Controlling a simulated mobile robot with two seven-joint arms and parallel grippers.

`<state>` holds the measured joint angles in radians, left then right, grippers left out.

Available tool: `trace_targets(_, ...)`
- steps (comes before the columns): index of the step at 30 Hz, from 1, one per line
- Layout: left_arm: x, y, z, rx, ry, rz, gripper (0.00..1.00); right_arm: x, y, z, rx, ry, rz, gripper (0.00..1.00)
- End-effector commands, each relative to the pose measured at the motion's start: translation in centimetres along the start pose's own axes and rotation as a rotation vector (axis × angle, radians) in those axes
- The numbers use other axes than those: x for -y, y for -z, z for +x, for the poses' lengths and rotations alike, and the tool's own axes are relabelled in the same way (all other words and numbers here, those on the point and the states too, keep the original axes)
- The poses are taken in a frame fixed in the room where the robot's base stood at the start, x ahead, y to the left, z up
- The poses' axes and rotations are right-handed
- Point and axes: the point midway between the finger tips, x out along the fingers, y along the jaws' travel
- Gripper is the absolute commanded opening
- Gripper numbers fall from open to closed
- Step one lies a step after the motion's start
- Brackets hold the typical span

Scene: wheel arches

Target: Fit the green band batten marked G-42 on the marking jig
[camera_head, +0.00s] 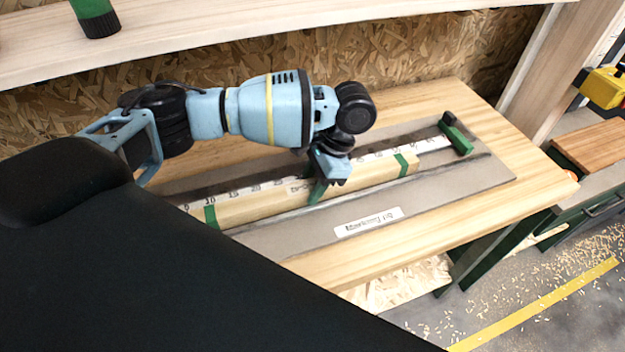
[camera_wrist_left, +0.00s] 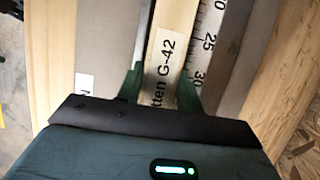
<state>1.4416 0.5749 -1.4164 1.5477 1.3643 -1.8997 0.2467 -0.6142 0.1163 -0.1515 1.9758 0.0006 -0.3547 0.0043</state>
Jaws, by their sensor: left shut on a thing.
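The pale wood batten (camera_head: 362,182) has a green band near each end and lies lengthwise over the marking jig, along its white ruler (camera_head: 432,143). I cannot tell whether it rests flat on the jig. My left gripper (camera_head: 322,190) is shut on the batten around its middle. In the left wrist view the gripper's green fingers (camera_wrist_left: 160,92) stand on both sides of the batten (camera_wrist_left: 170,25), whose label ends in "G-42". The jig (camera_head: 480,173) has a green stop (camera_head: 457,138) at its right end, apart from the batten's right end. My right gripper is out of view.
The jig lies on a wooden bench (camera_head: 520,207); its name label (camera_head: 368,222) faces the front edge. A shelf (camera_head: 250,22) runs above the back, holding a green and black object (camera_head: 97,18). A yellow object (camera_head: 603,87) stands at the right. My dark body covers the lower left.

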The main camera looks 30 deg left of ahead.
Motion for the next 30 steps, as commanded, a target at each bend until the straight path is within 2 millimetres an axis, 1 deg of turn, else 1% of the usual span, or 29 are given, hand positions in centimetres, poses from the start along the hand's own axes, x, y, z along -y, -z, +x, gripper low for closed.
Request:
trace_targets(3,0.0,0.0,-0.1,-0.001,0.001,-0.001,0.14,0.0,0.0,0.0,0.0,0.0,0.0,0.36)
trace_targets(4,0.0,0.0,-0.1,-0.001,0.001,-0.001,0.39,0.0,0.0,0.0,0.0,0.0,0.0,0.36)
trace_targets(9,0.0,0.0,0.0,-0.001,0.001,-0.001,0.61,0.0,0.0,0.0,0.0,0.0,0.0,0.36)
trace_targets(16,0.0,0.0,0.0,0.001,0.0,-0.001,0.62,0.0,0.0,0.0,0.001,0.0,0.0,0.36)
trace_targets(19,0.0,0.0,-0.5,0.0,0.001,-0.001,0.62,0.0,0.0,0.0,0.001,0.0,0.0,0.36)
trace_targets(23,0.0,0.1,-2.3,-0.003,0.001,0.0,0.62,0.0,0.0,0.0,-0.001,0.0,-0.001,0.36)
trace_targets(29,0.0,0.1,-5.5,-0.003,0.002,0.0,0.62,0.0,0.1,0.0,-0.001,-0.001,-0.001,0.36)
trace_targets(30,0.0,0.0,-6.2,-0.003,0.004,-0.001,0.62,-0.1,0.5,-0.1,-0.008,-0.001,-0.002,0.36)
